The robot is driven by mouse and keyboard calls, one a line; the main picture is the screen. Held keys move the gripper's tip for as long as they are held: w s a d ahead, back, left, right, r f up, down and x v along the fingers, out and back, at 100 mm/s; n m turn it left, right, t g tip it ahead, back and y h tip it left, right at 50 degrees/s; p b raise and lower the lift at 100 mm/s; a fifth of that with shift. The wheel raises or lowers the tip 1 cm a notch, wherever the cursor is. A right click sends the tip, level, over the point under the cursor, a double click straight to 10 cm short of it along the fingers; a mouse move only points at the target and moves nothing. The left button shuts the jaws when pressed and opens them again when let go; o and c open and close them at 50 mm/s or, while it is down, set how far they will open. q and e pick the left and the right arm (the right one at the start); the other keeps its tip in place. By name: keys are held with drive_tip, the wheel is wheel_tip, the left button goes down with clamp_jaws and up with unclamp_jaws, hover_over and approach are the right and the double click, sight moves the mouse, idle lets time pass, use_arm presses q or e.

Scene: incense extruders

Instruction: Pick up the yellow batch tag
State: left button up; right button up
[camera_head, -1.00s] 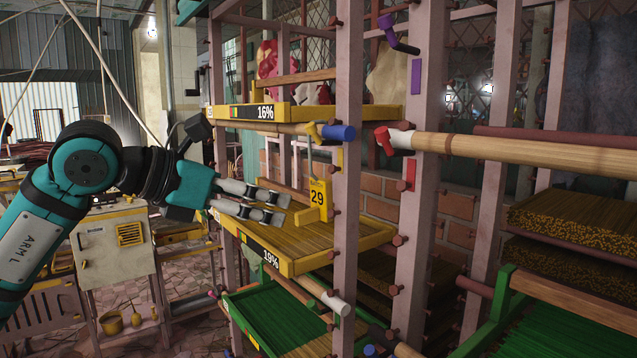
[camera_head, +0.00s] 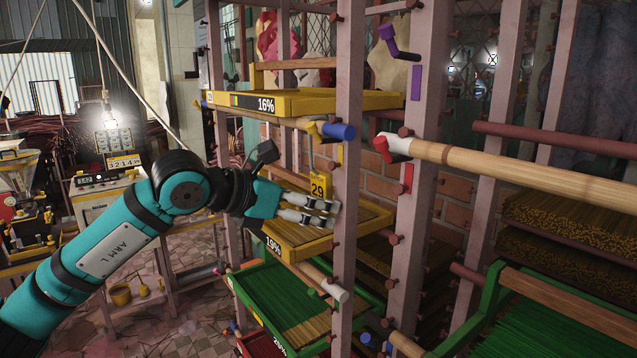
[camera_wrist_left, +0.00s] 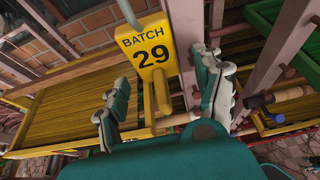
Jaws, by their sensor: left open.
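The yellow batch tag (camera_head: 318,186) hangs at the front of the rack above the yellow tray marked 19% (camera_head: 293,252). In the left wrist view the tag (camera_wrist_left: 147,50) reads "BATCH 29", and a yellow bar sticks out below it. My left gripper (camera_head: 318,210) is open, its fingers just below and in front of the tag's face in the head view. In the left wrist view the open fingers (camera_wrist_left: 165,98) stand to either side of the bar, with the tag beyond them. I cannot tell whether a finger touches it. My right gripper is not in view.
A yellow tray marked 16% (camera_head: 330,102) lies above, with a blue-ended roller (camera_head: 338,131) under it. A green tray (camera_head: 272,298) lies below. A pink rack post (camera_head: 347,200) stands close to the right of the tag. Open floor (camera_head: 190,330) shows at lower left.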

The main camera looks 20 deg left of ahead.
use_arm(q)
drive_tip(key=c, duration=1.1)
drive_tip(key=shift+c, duration=0.2)
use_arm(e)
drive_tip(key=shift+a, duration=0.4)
use_arm(q)
drive_tip(key=shift+r, duration=0.2)
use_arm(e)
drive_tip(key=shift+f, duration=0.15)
